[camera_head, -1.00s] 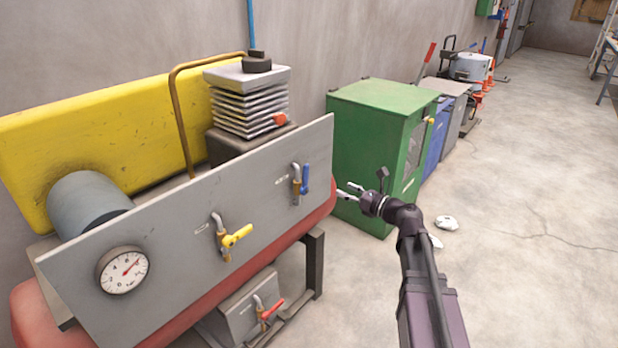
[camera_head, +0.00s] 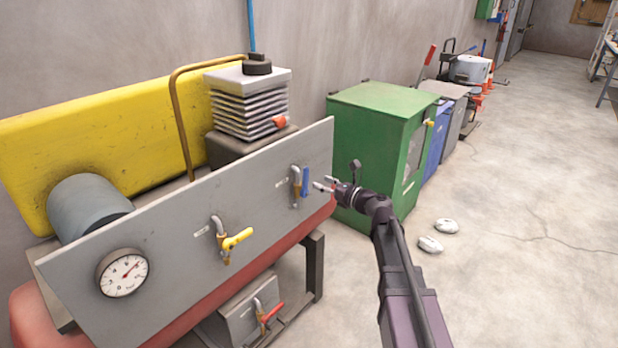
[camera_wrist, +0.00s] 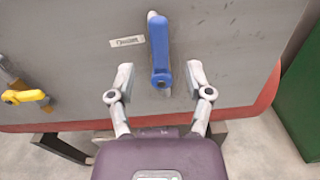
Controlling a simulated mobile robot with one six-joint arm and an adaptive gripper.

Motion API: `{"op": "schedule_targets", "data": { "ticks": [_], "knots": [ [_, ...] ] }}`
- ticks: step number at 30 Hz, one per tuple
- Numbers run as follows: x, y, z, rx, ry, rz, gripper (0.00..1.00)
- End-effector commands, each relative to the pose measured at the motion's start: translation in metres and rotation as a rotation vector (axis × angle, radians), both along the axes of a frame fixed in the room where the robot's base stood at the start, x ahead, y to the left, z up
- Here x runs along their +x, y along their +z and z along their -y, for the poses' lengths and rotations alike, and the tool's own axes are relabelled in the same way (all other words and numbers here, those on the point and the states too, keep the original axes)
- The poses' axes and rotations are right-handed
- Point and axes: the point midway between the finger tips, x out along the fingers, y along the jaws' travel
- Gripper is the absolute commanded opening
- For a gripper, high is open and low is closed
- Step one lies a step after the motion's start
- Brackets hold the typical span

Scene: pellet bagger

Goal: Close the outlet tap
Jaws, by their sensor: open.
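A tap with a blue lever (camera_head: 305,181) is on the right part of a tilted grey panel (camera_head: 150,240). Its lever hangs down, roughly in line with its pipe. In the wrist view the blue lever (camera_wrist: 160,52) lies between the fingers of my gripper (camera_wrist: 160,80), its lower end near fingertip level. My gripper (camera_head: 325,184) is open and empty, just right of the lever in the head view; no contact shows. A tap with a yellow lever (camera_head: 237,239) is mid-panel, its lever turned sideways. A tap with a red lever (camera_head: 272,312) is lower down.
A pressure gauge (camera_head: 123,273) is at the panel's left. A red tank (camera_head: 190,305) lies beneath the panel. A green cabinet (camera_head: 375,150) stands close behind and right of my gripper. Two white lumps (camera_head: 431,244) lie on the floor; the floor at right is clear.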

Motion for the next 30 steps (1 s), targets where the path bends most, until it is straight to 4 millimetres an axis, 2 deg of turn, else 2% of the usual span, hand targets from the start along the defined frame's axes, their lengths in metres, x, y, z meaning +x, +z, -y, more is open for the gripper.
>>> {"op": "schedule_targets", "data": {
  "ticks": [3,10,25,26,30],
  "knots": [
    [0.014,0.0,-0.015,0.0,0.003,0.0,0.66],
    [0.029,0.0,-0.035,0.0,0.002,0.0,0.66],
    [0.034,0.0,-0.043,0.0,0.0,0.0,0.66],
    [0.034,0.0,-0.043,0.0,0.0,0.0,0.6],
    [0.034,0.0,-0.043,0.0,0.0,0.0,0.18]
  ]
}}
